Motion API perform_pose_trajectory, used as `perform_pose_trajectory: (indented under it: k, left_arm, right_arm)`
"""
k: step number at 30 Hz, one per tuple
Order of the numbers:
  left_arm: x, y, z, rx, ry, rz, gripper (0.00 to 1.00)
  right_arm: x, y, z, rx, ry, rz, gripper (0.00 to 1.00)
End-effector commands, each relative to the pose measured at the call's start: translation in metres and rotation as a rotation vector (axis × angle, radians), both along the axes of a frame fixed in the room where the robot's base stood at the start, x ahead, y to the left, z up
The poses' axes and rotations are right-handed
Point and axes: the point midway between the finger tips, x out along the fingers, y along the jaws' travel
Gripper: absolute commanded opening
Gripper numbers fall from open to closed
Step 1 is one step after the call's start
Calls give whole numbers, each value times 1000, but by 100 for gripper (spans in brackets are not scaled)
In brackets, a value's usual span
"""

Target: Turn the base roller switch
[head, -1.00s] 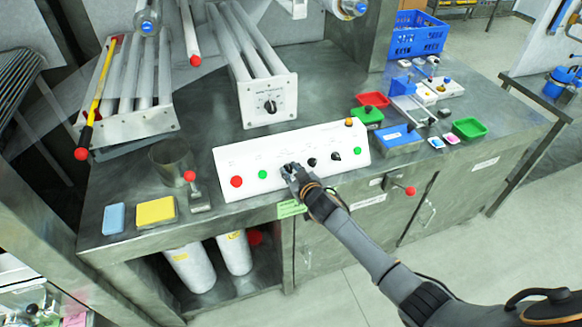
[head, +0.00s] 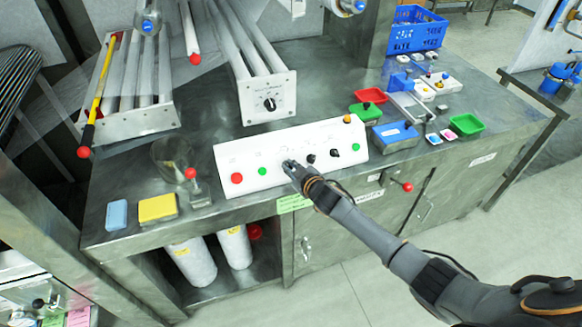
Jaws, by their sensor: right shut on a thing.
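A white sloped control panel (head: 240,158) stands on the metal bench, with a red button (head: 237,178), two green buttons and a row of small dark knobs. My right gripper (head: 288,165) reaches in from the lower right. It is shut at the panel's middle, on a small knob in the row. The gripper's fingers hide most of this knob, and the labels are too small to read. Two black knobs (head: 311,158) (head: 335,153) are uncovered just right of the gripper. My left gripper is not in view.
A roller unit (head: 267,98) with a black dial stands behind the panel. A lever with a red ball (head: 190,174), a yellow sponge (head: 157,208) and a blue sponge (head: 117,214) lie left. Green and red trays and a blue crate (head: 418,32) stand right.

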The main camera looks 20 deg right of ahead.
Motion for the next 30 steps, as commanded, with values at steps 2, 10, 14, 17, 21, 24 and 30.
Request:
perform_pose_trajectory:
  k: [2,10,14,17,21,24,30]
  left_arm:
    - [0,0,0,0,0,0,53]
    - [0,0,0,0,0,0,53]
    - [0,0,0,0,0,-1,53]
    - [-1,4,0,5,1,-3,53]
    - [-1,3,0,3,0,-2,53]
    - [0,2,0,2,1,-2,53]
    - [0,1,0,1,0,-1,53]
  right_arm:
    - [2,0,2,-1,-5,0,0]
    - [1,0,1,-1,-3,0,33]
    - [1,0,1,0,-1,0,33]
    - [-1,0,0,0,-1,-1,33]
    - [-9,-2,3,0,-1,0,33]
    - [-21,-5,7,-1,-2,0,33]
    - [-55,-10,21,0,-1,2,33]
